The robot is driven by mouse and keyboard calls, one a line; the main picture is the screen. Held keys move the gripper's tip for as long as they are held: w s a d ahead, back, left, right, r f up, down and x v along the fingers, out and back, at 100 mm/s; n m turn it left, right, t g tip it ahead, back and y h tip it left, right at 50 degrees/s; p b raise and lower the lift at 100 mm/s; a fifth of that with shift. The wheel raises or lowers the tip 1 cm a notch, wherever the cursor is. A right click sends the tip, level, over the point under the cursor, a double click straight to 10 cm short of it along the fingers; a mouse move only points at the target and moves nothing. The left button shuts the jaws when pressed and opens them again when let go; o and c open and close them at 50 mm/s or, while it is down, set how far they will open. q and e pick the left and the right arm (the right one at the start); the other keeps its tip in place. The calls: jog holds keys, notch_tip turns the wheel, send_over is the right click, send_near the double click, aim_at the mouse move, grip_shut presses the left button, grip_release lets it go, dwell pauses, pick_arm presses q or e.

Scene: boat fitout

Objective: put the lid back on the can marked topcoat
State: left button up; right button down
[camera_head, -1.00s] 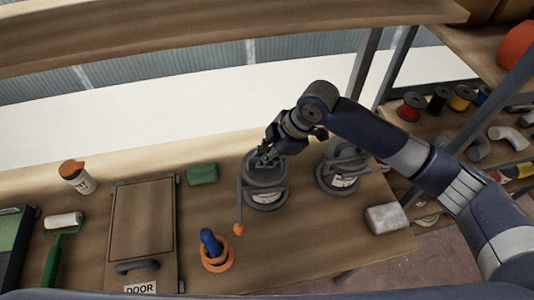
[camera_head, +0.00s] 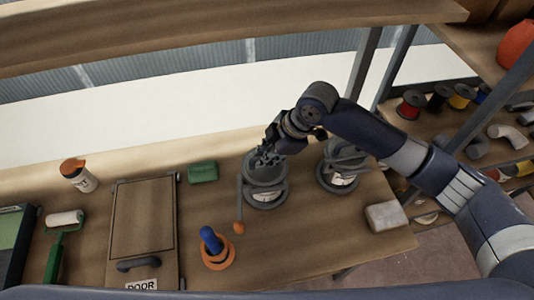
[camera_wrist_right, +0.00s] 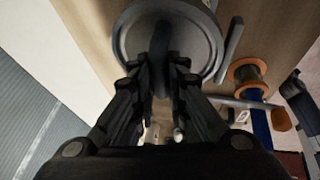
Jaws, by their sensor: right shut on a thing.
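A grey can (camera_head: 265,196) with a white label stands on the bench, under my right gripper (camera_head: 264,158). The label is too small to read surely. A round grey lid (camera_wrist_right: 133,38) with a dark raised grip shows in the right wrist view, between the fingers of my right gripper (camera_wrist_right: 160,75). The gripper is shut on that grip, with the lid at the can's top. I cannot tell whether the lid is fully seated. My left gripper is out of view.
A stick with an orange end (camera_head: 239,227) lies close against the can's left side. An orange ring with a blue object (camera_head: 217,252), a green block (camera_head: 202,173) and a wooden door panel (camera_head: 143,220) lie left. A pale block (camera_head: 386,217) sits at the right edge.

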jog(key=shift+f+p, duration=0.1)
jog(key=shift+p, duration=0.25)
dwell(0.4)
jog(key=c, duration=1)
grip_release()
jog(key=shift+c, duration=0.2)
notch_tip(320, 180, up, 7)
jog(key=p, duration=0.7)
